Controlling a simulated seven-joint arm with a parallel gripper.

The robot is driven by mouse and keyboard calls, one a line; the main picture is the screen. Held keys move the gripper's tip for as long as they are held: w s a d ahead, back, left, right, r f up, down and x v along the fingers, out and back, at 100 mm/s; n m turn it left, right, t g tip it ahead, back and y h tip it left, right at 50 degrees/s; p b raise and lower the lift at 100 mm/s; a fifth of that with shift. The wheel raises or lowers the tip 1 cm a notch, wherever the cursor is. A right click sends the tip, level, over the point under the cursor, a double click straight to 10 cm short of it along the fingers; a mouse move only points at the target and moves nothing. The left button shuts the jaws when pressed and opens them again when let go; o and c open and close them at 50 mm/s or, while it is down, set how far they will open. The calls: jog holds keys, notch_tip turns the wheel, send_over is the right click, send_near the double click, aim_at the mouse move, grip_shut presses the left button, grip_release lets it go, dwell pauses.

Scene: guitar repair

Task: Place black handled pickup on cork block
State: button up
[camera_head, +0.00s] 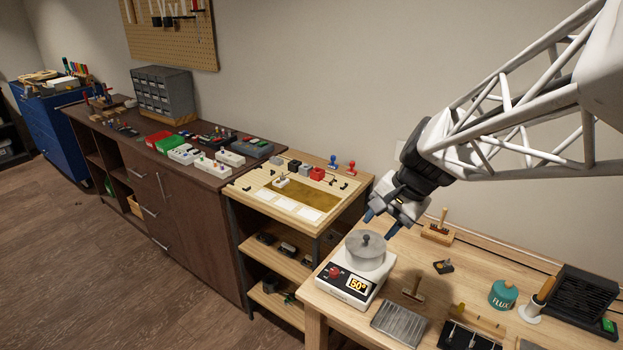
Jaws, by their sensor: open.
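My gripper (382,221) is open, with its two blue-tipped fingers apart and empty, above the hot plate's lidded grey pot. A small black piece with a yellowish part (443,267) lies on the light wooden bench, right of the pot; it may be the black handled pickup, but it is too small to be sure. A tan block (437,234) with an upright handled piece stands behind it, near the wall. I cannot tell whether this is the cork block. A brown T-shaped piece (413,289) stands right of the hot plate.
The white hot plate (345,284) reads 50 and carries the grey pot (366,252). A ridged metal tray (400,322), black holder (470,338), teal flux tin (503,294) and soldering-iron stand crowd the front and right. A lower stand (300,190) with small parts is left.

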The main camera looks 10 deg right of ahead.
jog(key=s+a+r+n+h, duration=0.1)
jog(key=s+a+n+h, duration=0.1)
jog(key=s+n, duration=0.2)
jog(key=s+a+n+h, duration=0.2)
jog(key=s+a+n, duration=0.1)
jog(key=s, duration=0.8)
jog(key=shift+r+n+t, duration=0.4)
jog(key=shift+n, duration=0.5)
